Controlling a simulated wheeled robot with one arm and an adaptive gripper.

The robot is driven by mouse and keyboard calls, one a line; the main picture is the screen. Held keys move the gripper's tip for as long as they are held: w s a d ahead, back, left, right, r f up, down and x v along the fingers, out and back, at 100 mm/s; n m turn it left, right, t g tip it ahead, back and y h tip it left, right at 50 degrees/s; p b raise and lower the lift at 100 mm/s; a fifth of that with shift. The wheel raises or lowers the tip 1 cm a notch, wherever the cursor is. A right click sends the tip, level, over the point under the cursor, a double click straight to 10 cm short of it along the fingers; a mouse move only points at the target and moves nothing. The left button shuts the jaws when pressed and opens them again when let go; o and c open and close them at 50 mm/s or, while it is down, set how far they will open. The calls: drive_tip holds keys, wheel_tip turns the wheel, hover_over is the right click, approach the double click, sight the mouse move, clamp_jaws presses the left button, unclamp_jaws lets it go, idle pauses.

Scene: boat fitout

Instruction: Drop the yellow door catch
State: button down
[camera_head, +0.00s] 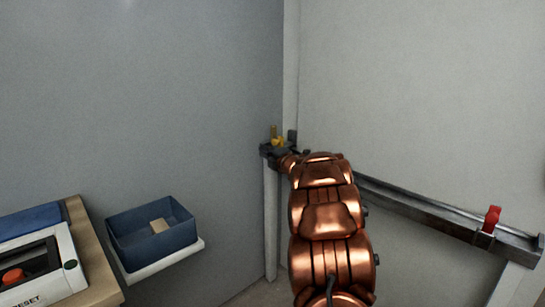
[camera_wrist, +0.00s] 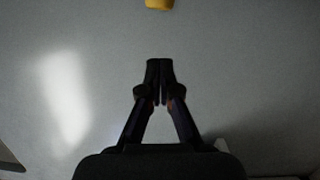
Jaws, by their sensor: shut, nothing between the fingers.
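The yellow door catch (camera_head: 277,138) stands upright at the far left end of the dark rail, close to the corner of the walls. Its yellow part also shows in the wrist view (camera_wrist: 159,4), cut off by the top edge. My gripper (camera_wrist: 160,80) is shut and empty, with its fingertips together and a gap of wall between them and the yellow part in that picture. In the head view my copper arm reaches to the rail's far end beside the catch and hides part of that spot.
A red catch (camera_head: 491,219) stands on the rail (camera_head: 425,212) at the right. A blue bin (camera_head: 150,247) with a light block (camera_head: 159,226) inside sits on a white shelf at lower left. A panel with a red button (camera_head: 12,277) and RESET lettering lies on a wooden bench.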

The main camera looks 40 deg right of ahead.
sight(274, 144)
drive_tip(key=shift+w+d+r, duration=0.1)
drive_tip(key=shift+w+d, duration=0.1)
drive_tip(key=shift+d, duration=0.85)
drive_tip(key=shift+w+d+r, duration=0.1)
drive_tip(key=shift+w+d, duration=0.1)
drive_tip(key=shift+d, duration=0.85)
drive_tip(key=shift+r+p, duration=0.2)
drive_tip(key=shift+p, duration=0.45)
